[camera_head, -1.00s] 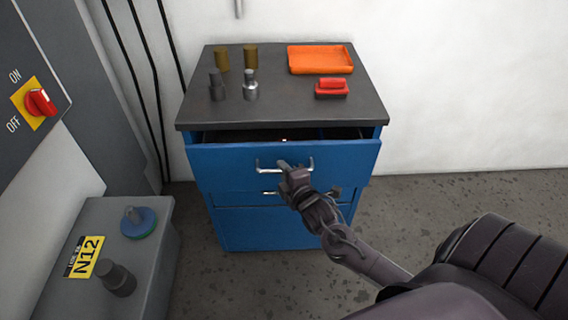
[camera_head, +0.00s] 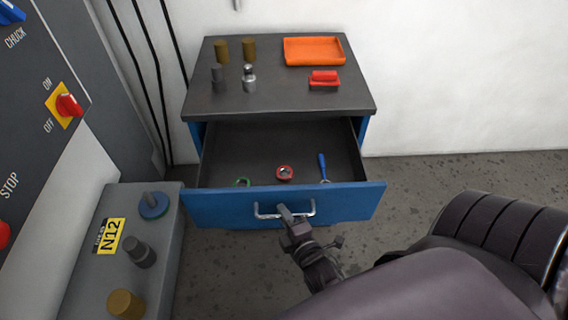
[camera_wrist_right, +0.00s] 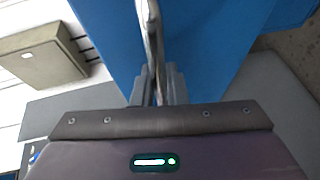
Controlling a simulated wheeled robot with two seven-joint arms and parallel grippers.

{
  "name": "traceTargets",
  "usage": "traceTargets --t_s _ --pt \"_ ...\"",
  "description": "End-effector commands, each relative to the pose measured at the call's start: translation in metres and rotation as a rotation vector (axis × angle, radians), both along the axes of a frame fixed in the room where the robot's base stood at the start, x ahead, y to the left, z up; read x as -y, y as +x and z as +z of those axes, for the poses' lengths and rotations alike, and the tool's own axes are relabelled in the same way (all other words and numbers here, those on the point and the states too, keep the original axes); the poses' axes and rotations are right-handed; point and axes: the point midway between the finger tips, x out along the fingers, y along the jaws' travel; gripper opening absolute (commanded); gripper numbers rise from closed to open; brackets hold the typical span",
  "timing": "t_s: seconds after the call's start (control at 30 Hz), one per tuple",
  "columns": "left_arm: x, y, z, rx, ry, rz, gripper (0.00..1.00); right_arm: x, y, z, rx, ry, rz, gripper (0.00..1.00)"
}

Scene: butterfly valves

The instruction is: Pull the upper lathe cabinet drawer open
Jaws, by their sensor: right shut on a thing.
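The upper drawer (camera_head: 345,198) of the blue lathe cabinet is pulled well out in the head view, its dark inside showing. Its silver bar handle (camera_head: 264,213) is on the blue front. My right gripper (camera_head: 287,216) is shut on the handle, near its middle. In the right wrist view the handle (camera_wrist_right: 152,45) runs between the two fingers of the right gripper (camera_wrist_right: 158,85). Inside the drawer lie a red ring-like part (camera_head: 284,172), a green one (camera_head: 242,182) partly hidden by the front, and a blue-handled tool (camera_head: 322,165). My left gripper is not in view.
On the cabinet top (camera_head: 290,97) stand several brass and grey cylinders, an orange tray (camera_head: 314,51) and a red block (camera_head: 323,79). A grey bench with loose parts (camera_head: 85,270) and a control panel (camera_head: 35,110) are at left. Floor at right is clear.

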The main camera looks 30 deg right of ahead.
Motion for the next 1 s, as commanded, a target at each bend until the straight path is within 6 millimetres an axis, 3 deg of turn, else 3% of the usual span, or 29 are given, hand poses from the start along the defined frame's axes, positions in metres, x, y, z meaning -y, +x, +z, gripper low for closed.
traceTargets --t_s 0.43,0.47,0.6,0.87,1.0 --pt "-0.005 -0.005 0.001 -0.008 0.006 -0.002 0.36 -0.003 -0.003 -0.001 -0.002 0.001 0.002 0.00" --pt "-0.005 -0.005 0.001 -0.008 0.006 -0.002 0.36 -0.003 -0.003 -0.001 -0.002 0.001 0.002 0.16" --pt "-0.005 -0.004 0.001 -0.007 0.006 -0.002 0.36 -0.002 -0.003 -0.001 -0.002 0.000 0.001 0.34" --pt "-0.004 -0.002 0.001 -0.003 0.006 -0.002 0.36 -0.002 -0.003 0.000 0.000 0.000 0.001 0.34" --pt "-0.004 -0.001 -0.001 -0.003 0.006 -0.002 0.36 -0.004 -0.014 0.000 -0.002 0.002 0.002 0.34"
